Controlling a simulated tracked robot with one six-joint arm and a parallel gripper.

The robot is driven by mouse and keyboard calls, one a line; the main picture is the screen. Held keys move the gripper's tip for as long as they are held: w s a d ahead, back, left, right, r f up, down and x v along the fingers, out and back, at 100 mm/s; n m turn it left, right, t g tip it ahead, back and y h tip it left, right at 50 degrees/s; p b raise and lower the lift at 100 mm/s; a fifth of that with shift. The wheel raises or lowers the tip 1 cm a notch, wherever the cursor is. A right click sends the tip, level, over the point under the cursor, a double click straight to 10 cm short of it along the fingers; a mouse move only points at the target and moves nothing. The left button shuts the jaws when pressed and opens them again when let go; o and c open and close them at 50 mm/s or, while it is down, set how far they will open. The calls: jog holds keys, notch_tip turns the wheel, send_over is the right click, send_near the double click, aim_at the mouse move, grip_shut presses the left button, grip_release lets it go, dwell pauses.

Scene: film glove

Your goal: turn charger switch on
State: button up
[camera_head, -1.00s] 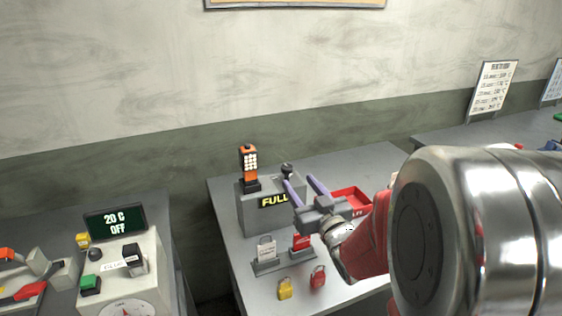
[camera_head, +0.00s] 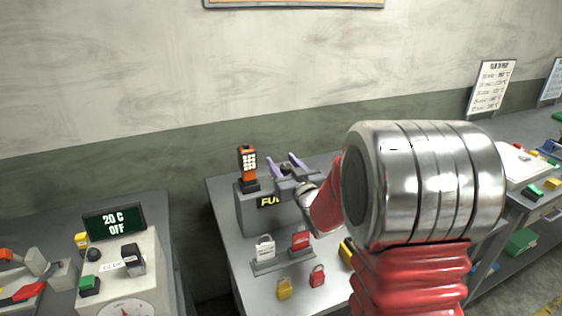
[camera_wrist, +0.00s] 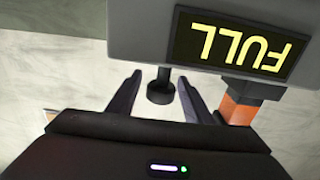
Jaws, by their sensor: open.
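The charger (camera_head: 250,218) is a grey box on the middle table, with a yellow FULL display partly covered by my gripper in the head view. It shows upside down in the wrist view (camera_wrist: 142,42). The charger switch (camera_wrist: 161,92) is a short black lever with a round knob, on the charger's top beside the display. In the head view the switch is hidden behind my gripper. My gripper (camera_head: 283,163) is open above the charger's right part. In the wrist view its fingers (camera_wrist: 160,80) lie on either side of the switch, with gaps; I cannot tell any contact.
An orange handheld unit (camera_head: 247,160) stands on the charger's left part, close to my gripper. In front are a stand with white and red padlocks (camera_head: 300,238), and loose yellow and red padlocks (camera_head: 317,277). A grey machine (camera_head: 135,270) reading "20 C OFF" stands left.

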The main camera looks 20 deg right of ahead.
jog(key=shift+w, duration=0.75)
jog(key=shift+c, duration=0.4)
jog(key=c, duration=1)
